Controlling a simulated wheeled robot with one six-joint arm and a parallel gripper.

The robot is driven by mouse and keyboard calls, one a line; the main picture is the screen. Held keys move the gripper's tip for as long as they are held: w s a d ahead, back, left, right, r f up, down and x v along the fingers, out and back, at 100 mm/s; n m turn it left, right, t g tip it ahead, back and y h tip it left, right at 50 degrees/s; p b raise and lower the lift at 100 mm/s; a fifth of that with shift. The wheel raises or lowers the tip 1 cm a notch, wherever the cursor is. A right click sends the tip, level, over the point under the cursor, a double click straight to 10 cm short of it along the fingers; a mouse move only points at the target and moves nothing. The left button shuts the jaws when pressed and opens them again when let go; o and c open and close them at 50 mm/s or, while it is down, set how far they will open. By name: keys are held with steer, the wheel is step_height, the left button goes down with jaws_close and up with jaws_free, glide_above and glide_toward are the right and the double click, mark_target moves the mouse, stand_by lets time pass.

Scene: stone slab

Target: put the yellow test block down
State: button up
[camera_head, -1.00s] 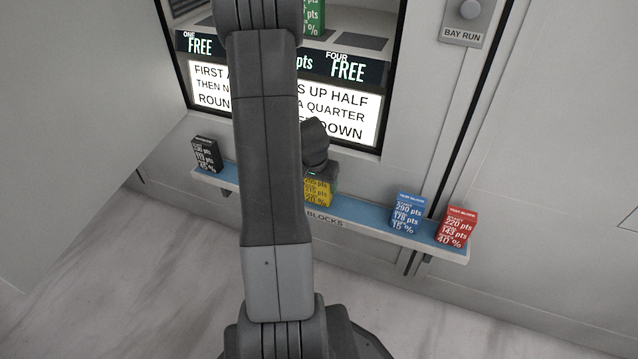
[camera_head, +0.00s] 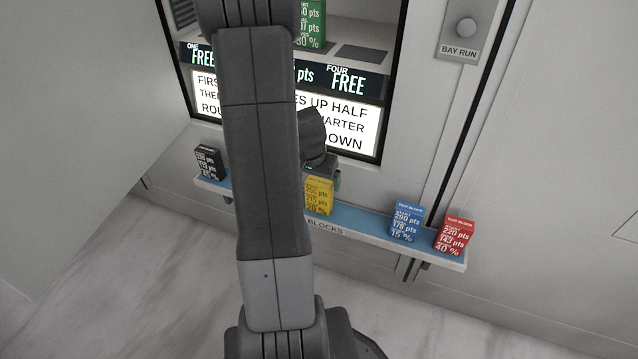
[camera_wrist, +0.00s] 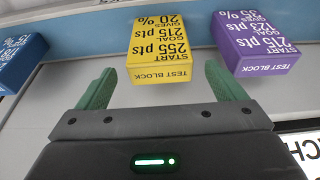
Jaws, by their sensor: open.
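The yellow test block (camera_head: 319,196) stands on the blue-topped shelf (camera_head: 362,221) in the head view, right of my arm. In the wrist view the yellow block (camera_wrist: 160,48) lies ahead of my gripper (camera_wrist: 154,84). The two green fingers are spread wide, with the block's near end beyond and between the fingertips, and a gap on each side. My gripper is open and holds nothing. In the head view my arm hides part of the shelf, and the gripper shows only partly, just behind the yellow block.
A purple block (camera_wrist: 254,42) stands beside the yellow one, close to a finger. Blue (camera_head: 407,220), red (camera_head: 453,236) and black (camera_head: 208,162) blocks also stand on the shelf. A green block (camera_head: 310,25) is inside the lit bay behind.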

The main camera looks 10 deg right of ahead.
steer(key=shift+p+v, duration=0.5)
steer(key=shift+v, duration=1.9)
steer(key=shift+o, duration=0.4)
steer(key=shift+o, duration=0.3)
